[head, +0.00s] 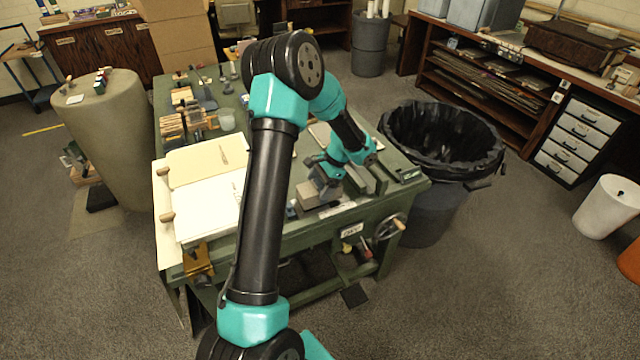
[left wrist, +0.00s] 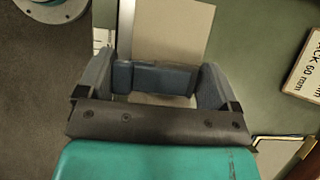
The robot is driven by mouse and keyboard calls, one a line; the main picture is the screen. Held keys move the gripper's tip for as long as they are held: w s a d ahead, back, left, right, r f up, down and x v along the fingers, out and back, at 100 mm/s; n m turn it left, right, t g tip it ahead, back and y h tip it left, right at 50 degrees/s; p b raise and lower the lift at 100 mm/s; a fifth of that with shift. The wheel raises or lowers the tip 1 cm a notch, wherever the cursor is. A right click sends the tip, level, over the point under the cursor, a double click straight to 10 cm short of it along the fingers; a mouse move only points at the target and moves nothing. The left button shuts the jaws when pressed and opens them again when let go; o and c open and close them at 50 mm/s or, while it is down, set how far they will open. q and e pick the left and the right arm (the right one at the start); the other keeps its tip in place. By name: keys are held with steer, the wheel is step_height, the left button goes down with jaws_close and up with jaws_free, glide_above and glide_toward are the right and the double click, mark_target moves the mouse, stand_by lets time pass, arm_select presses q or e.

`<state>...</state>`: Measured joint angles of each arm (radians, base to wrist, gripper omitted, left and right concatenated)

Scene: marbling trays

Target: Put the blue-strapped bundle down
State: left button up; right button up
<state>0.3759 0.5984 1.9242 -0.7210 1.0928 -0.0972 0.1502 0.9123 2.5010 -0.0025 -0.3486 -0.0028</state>
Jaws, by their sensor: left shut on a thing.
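My left gripper (head: 324,179) is low over the right part of the green workbench (head: 290,234), pointing down. In the left wrist view its two grey-blue fingers (left wrist: 155,88) stand on either side of the blue-strapped bundle. The blue strap (left wrist: 155,77) spans between the fingers, with a pale beige face showing beyond it. In the head view a small pale block (head: 312,196) at the fingertips looks like this bundle; the fingers and arm partly hide it. I cannot tell whether its underside touches the bench. My right gripper is not in view.
White sheets and a tan folder (head: 196,165) lie left of my arm. A metal vise (head: 375,182) is close on the right. Wood pieces and tools crowd the back left of the bench. A black-lined bin (head: 440,140) stands to the right. A labelled box (left wrist: 304,70) shows in the wrist view.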

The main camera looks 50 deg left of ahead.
arm_select(q)
steer(key=shift+f, duration=0.45)
steer(key=o, duration=1)
steer(key=shift+r, duration=0.55)
steer(key=v, duration=1.2)
steer(key=shift+s, duration=0.1)
